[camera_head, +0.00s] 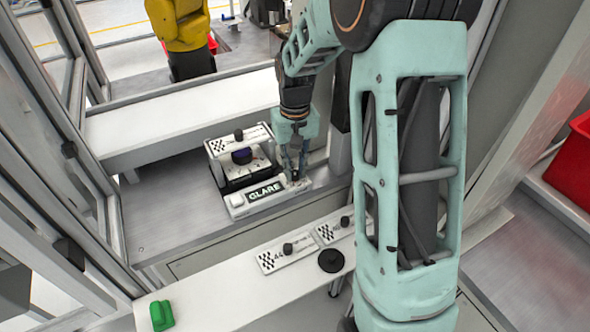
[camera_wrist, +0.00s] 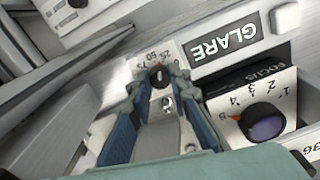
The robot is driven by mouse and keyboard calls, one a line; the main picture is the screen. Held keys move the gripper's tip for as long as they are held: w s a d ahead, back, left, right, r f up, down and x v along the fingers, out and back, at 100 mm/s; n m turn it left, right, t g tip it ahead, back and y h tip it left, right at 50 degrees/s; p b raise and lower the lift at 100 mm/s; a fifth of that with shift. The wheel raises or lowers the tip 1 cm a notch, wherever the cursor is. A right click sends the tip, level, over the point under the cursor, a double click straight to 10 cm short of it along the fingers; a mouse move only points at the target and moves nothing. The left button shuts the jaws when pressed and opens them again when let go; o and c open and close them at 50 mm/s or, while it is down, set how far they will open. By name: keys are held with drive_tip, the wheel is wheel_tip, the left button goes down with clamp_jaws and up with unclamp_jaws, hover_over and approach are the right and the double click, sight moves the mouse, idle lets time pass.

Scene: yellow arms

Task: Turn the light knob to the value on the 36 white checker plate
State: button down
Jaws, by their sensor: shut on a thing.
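My gripper (camera_head: 293,174) reaches down at the right end of the white GLARE panel (camera_head: 240,205). In the wrist view its blue fingers (camera_wrist: 160,82) are shut on a small dark knob (camera_wrist: 160,75), one finger on each side. A printed scale with 25, 50 and 75 curves beside this knob; its pointer is too small to read surely. A white checker plate (camera_head: 238,140) with a black handle lies on top of the focus box. The number 36 shows on a white plate at the lower right of the wrist view (camera_wrist: 310,143); its other print is cut off.
The focus knob (camera_wrist: 262,121) with its numbered scale is close beside the GLARE panel. A checker plate marked 44 (camera_head: 287,253), another plate (camera_head: 335,229) and a black round piece (camera_head: 331,261) lie on the front shelf. A green block (camera_head: 161,315) lies at its left.

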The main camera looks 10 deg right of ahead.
sight(295, 172)
drive_tip(key=shift+m, duration=1.7)
drive_tip(key=c, duration=1.8)
unclamp_jaws()
drive_tip(key=shift+r, duration=0.1)
wheel_tip(295, 172, up, 12)
